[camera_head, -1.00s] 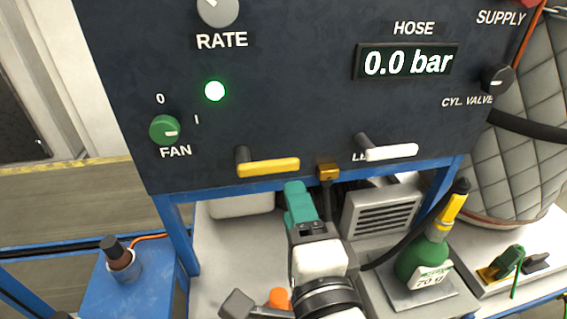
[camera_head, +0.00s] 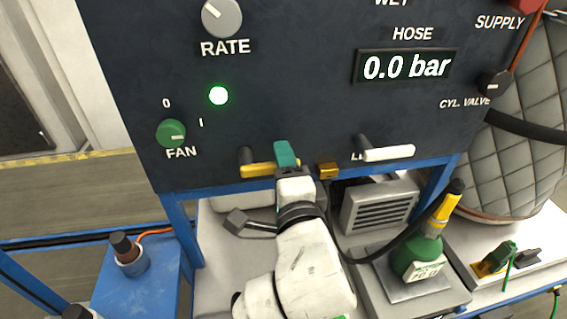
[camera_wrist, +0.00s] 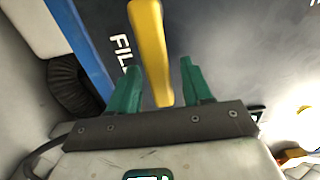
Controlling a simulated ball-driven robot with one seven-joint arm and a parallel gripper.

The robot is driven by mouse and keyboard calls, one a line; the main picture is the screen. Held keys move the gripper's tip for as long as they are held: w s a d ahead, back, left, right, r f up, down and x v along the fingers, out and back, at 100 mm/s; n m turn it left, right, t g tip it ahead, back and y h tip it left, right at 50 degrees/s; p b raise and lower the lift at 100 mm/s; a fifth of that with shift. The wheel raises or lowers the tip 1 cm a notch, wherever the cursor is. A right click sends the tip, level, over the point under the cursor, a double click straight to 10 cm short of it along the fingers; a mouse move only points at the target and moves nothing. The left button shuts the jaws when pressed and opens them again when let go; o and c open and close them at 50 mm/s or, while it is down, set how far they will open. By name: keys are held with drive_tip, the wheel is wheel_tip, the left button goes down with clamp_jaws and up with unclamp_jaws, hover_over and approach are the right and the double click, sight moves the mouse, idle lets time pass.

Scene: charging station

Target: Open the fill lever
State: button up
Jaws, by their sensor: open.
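The fill lever is a yellow handle (camera_head: 258,169) low on the dark panel, lying about level to the right of its dark pivot. My gripper (camera_head: 286,155) is at the lever's right end and hides part of it in the head view. In the wrist view, the yellow lever (camera_wrist: 151,55) runs between the two green fingers of my gripper (camera_wrist: 162,85), beside the partly hidden "FILL" label. The fingers are open, with a gap on each side of the lever.
A white lever (camera_head: 388,153) sticks out of the panel to the right, with a brass fitting (camera_head: 327,171) between the levers. The blue frame edge (camera_head: 400,176) runs below. A green cylinder (camera_head: 418,258) stands at lower right. The hose display (camera_head: 407,65) reads 0.0 bar.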

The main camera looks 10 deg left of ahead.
clamp_jaws()
idle(0.3)
